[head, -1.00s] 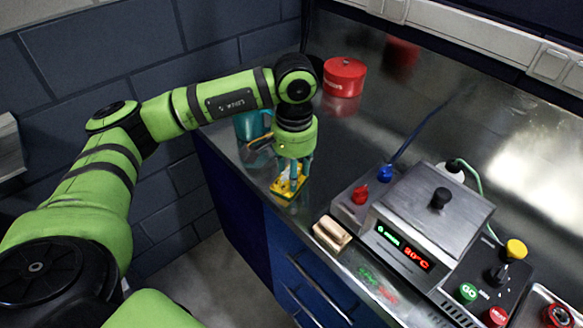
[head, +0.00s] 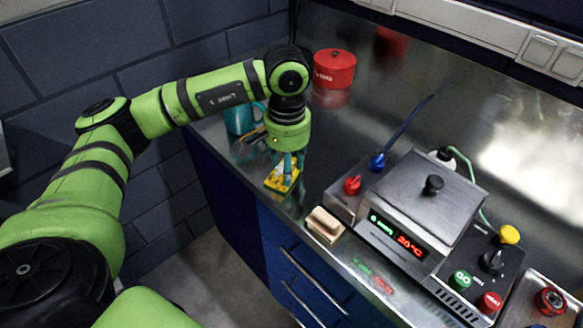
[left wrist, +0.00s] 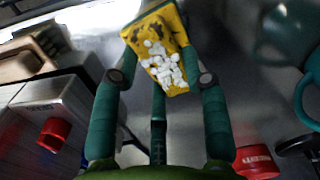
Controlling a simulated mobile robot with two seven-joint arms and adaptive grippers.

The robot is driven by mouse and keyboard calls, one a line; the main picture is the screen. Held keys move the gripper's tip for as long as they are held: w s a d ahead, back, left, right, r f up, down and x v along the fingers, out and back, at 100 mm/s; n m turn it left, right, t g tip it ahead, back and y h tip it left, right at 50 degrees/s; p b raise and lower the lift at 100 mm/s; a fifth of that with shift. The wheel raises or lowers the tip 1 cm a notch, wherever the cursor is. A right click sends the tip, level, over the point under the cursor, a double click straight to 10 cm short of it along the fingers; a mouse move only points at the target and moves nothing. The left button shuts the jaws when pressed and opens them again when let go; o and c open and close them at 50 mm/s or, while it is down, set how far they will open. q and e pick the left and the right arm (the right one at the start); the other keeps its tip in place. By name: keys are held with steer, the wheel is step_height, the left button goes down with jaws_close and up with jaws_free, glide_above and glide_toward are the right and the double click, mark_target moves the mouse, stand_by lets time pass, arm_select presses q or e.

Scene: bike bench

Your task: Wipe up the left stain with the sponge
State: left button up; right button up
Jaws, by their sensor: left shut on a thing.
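My left gripper (head: 286,166) points down over the left part of the metal bench top. It is shut on a yellow sponge (head: 281,179), which is at or just above the surface near the front edge; I cannot tell whether it touches. In the left wrist view the sponge (left wrist: 160,45) sits between the fingertips (left wrist: 162,78), with white bits and dark marks on its face. I cannot make out the left stain; the sponge or gripper may hide it. My right gripper is not in view.
A teal mug (head: 238,120) stands behind the gripper to the left, and a red pot (head: 333,70) behind it. A wooden block (head: 325,224) lies to the right near the front edge. A grey heating unit (head: 428,200) with knobs stands farther right.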

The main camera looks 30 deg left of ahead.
arm_select(q)
steer(key=shift+w+a, duration=0.2)
steer(key=shift+a, duration=0.5)
steer(key=shift+r, duration=0.1)
steer(key=shift+r+p, duration=1.2)
steer(key=shift+r, duration=1.25)
